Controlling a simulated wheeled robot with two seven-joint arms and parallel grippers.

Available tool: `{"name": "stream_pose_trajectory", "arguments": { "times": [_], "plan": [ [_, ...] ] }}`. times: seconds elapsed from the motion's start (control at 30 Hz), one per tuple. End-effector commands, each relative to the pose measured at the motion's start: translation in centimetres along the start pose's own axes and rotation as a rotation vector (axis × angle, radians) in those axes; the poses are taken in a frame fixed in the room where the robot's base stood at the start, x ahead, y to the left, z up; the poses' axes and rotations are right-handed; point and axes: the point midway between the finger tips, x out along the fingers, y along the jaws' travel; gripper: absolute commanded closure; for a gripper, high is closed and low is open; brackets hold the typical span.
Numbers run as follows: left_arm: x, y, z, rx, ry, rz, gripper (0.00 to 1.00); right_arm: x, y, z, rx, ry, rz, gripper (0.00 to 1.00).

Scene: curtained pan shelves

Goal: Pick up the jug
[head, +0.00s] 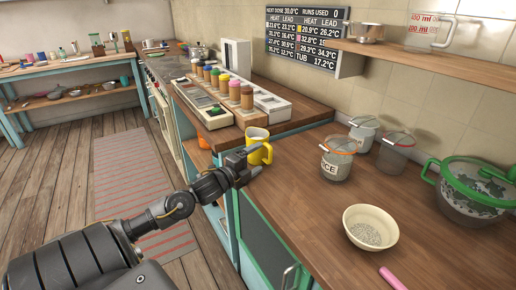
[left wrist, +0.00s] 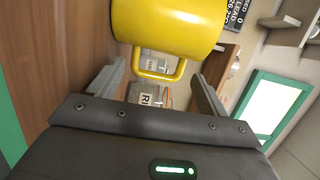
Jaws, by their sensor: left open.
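A yellow jug (head: 258,138) stands upright on the wooden counter, at the edge by the corner. It fills the top of the left wrist view (left wrist: 168,25), with its handle (left wrist: 152,75) pointing toward my gripper. My left gripper (head: 247,166) is just in front of the jug and hides part of it. In the left wrist view the gripper (left wrist: 155,85) is open, and the handle lies between its two fingertips, without clear contact. My right gripper is not in view.
Lidded glass jars (head: 338,165) stand right of the jug. A row of sauce bottles (head: 234,90) stands behind. A clear measuring cup (head: 428,30) is on the shelf.

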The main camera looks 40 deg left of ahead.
Motion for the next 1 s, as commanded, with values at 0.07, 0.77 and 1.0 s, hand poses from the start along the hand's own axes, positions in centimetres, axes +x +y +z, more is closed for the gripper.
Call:
{"name": "stream_pose_trajectory", "arguments": {
  "times": [0.07, 0.77, 1.0],
  "plan": [
    [0.1, 0.1, 0.0, -0.001, 0.000, 0.001, 0.23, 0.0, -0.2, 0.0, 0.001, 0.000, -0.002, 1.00],
    [5.3, 0.2, 0.0, -0.001, -0.002, 0.001, 0.23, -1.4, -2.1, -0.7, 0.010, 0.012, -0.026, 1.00],
    [5.2, 0.2, 0.0, -0.001, -0.002, 0.001, 0.42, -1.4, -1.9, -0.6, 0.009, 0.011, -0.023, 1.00]
  ]
}}
